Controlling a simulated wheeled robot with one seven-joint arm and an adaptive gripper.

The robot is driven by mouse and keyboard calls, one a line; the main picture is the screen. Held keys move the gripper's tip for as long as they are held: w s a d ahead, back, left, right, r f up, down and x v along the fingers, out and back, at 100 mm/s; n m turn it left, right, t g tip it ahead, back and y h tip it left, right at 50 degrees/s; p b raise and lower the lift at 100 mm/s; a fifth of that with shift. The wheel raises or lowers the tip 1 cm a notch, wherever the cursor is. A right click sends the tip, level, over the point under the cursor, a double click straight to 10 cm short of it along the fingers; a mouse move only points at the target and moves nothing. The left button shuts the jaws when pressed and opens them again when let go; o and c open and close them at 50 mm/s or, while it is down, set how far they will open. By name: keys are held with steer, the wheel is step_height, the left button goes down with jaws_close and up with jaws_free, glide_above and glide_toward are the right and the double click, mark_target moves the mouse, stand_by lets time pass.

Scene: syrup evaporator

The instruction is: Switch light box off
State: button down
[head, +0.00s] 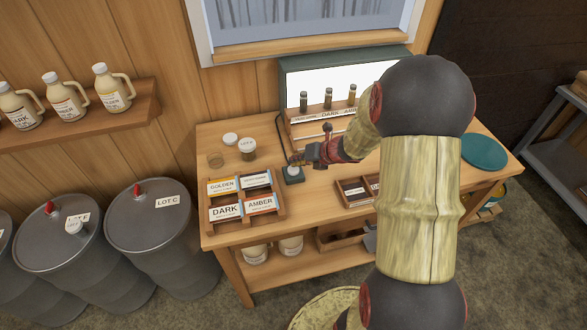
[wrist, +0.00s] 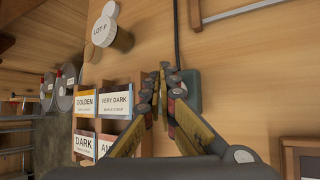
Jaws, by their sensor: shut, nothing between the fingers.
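The light box (head: 348,85) stands at the back of the wooden table, and its white panel is bright. A small dark green switch box (head: 292,175) with a pale round top sits on the table in front of it. It also shows in the wrist view (wrist: 191,90), partly hidden behind my fingers, with a dark cord running up from it. My gripper (head: 299,159) is shut and empty, close above the switch box at its far side. In the wrist view my fingertips (wrist: 165,72) overlap the box's left edge. I cannot tell whether they touch it.
A label rack (head: 243,218) with several cards stands left of the switch box. Jars (head: 247,150) stand behind it. A rack of sample bottles (head: 327,112) is before the light box. A small wooden tray (head: 352,190) lies to the right.

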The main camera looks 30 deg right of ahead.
mark_target(296, 168)
steer(key=shift+f, duration=0.4)
steer(key=shift+f+b, duration=0.35)
steer(key=shift+b, duration=0.05)
stand_by(0.4)
steer(key=shift+r, duration=0.2)
steer(key=shift+r+p, duration=0.6)
steer(key=shift+p, duration=0.2)
step_height(296, 168, up, 6)
steer(key=p, duration=0.5)
steer(key=shift+p, duration=0.35)
